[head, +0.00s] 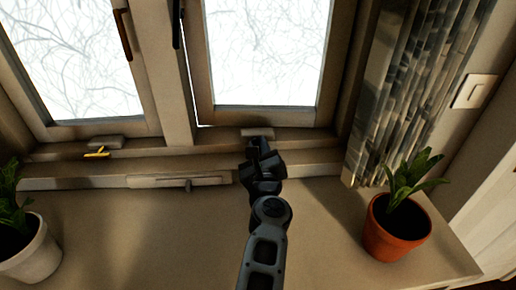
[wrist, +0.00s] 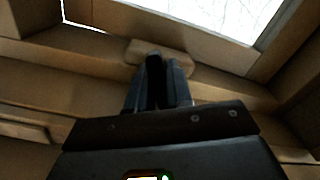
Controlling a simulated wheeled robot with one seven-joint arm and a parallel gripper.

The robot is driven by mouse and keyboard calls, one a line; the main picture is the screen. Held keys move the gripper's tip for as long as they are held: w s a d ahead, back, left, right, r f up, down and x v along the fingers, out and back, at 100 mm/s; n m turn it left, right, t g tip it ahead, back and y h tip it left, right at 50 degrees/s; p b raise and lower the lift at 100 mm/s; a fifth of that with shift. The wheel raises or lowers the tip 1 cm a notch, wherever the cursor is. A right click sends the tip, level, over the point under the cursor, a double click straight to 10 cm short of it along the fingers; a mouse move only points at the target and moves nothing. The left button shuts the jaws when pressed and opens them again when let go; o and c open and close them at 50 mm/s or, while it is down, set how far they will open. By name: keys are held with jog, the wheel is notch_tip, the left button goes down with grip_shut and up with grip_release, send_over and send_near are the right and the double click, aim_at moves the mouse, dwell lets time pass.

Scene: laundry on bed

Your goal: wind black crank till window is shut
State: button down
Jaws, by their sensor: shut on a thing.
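The right window (head: 262,115) has a brown frame, and a thin bright gap shows along its lower left edge. A pale crank housing (head: 257,132) sits on the ledge below it; the housing also shows in the wrist view (wrist: 172,60). My gripper (head: 259,151) reaches up to this housing from the front. In the wrist view its fingers (wrist: 157,88) are closed around the black crank (wrist: 154,66), just in front of the housing. Most of the crank is hidden by the fingers, so its angle is unclear.
A yellow crank (head: 97,153) sits under the left window (head: 75,60). A white pot (head: 32,255) stands at left, and an orange potted plant (head: 395,235) at right on the sill (head: 150,235). A curtain (head: 410,90) hangs at right.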

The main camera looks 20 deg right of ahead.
jog(key=m+p, duration=0.1)
jog(key=m, duration=0.4)
jog(key=shift+m+p, duration=0.3)
jog(key=shift+m, duration=0.1)
jog(key=m+p, duration=0.3)
jog(key=m, duration=0.3)
jog(key=shift+p, duration=0.3)
jog(key=m+p, duration=0.2)
jog(key=m, duration=0.3)
jog(key=shift+a+m+p, duration=0.1)
jog(key=shift+m+p, duration=0.2)
jog(key=m, duration=0.6)
jog(key=shift+f, duration=0.1)
jog(key=c, duration=1.1)
grip_release()
